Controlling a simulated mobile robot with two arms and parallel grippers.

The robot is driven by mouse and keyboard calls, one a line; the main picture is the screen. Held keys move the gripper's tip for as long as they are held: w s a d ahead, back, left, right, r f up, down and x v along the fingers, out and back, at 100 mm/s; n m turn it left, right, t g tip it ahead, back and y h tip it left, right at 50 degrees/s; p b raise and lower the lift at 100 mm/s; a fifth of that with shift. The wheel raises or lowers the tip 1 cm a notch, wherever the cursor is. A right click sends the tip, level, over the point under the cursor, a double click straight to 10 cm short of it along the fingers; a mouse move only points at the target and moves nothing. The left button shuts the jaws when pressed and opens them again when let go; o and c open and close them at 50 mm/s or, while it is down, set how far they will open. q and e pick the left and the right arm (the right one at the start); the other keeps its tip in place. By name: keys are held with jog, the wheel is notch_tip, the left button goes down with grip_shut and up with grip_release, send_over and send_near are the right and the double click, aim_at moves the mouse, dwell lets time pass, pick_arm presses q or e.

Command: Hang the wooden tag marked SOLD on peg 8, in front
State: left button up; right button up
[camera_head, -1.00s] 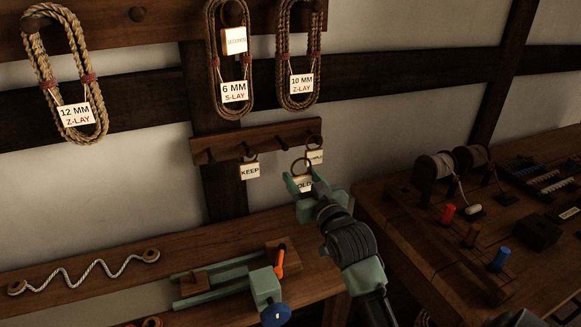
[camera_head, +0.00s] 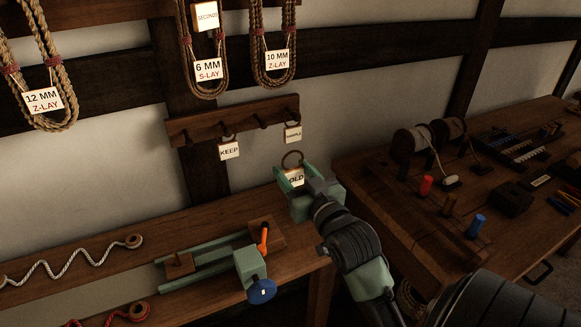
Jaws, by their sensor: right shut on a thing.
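My right gripper (camera_head: 304,184) is shut on the wooden tag (camera_head: 296,177), whose visible letters read "OLD"; the jaw covers the first letter. Its ring (camera_head: 292,159) stands up above the jaws. The tag is below and apart from a small peg rack (camera_head: 232,120) on the wall. On that rack hang a KEEP tag (camera_head: 229,152) and a tag that seems to read SAMPLE (camera_head: 293,134); several pegs between and beside them are bare. No peg numbers are legible. My left gripper is not in view.
Rope coils labelled 12 MM (camera_head: 44,101), 6 MM (camera_head: 208,69) and 10 MM (camera_head: 277,61) hang above, with a SECONDS tag (camera_head: 206,16) in front of one. A green vise-like device (camera_head: 250,265) stands on the bench below. A right-hand bench holds spools (camera_head: 410,143).

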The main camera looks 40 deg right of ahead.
aim_at(294, 173)
jog(key=shift+v, duration=2.8)
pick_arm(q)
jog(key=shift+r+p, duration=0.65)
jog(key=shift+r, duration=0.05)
pick_arm(e)
jog(key=v, duration=0.2)
jog(key=shift+s, duration=0.4)
